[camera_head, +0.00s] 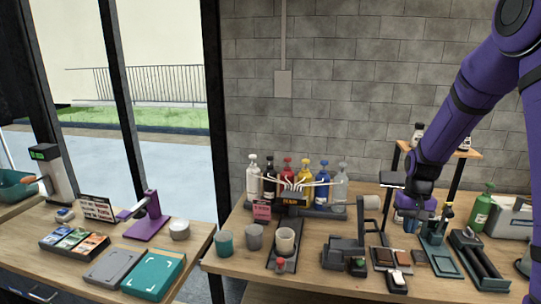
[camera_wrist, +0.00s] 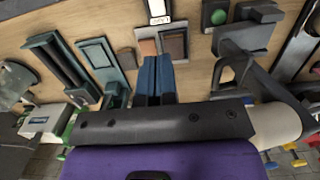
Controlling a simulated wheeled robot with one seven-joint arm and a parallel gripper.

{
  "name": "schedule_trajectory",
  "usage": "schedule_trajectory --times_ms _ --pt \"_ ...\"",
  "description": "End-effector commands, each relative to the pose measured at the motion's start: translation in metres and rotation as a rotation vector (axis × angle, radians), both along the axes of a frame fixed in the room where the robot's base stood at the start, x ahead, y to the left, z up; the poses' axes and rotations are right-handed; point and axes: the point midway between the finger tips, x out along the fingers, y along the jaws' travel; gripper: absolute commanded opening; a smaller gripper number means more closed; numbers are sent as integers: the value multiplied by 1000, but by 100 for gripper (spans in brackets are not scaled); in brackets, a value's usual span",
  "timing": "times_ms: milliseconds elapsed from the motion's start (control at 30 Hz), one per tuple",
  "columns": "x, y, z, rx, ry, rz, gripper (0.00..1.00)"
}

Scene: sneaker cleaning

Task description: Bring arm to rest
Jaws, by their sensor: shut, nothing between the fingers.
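My purple arm (camera_head: 455,115) reaches down from the upper right over the right-hand table. My gripper (camera_head: 411,226) points down above the table, among the cleaning tools. In the wrist view its two blue fingers (camera_wrist: 155,78) lie together with nothing between them. Whether the fingertips clear the tabletop is hard to tell from these views.
Close by are a dark machine with a pale roller (camera_head: 345,252), brown pads (camera_head: 383,258), a green stand (camera_head: 437,255) and a long dark green tray (camera_head: 478,262). Pump bottles (camera_head: 305,180) and cups (camera_head: 285,241) stand left. A second table (camera_head: 190,240) is further left.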

Motion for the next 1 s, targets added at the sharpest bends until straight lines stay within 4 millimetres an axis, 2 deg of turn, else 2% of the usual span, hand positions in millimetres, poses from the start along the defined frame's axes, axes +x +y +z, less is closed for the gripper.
schedule_trajectory --times_ms 33,200,500,700,1000 --pt "-3 5 17 -5 -22 9 0" --pt "-22 25 70 -17 -87 41 0" --pt "-70 58 149 -38 -200 95 0" --pt "-111 77 190 -48 -277 132 0" --pt "-178 101 233 -62 -393 185 0"
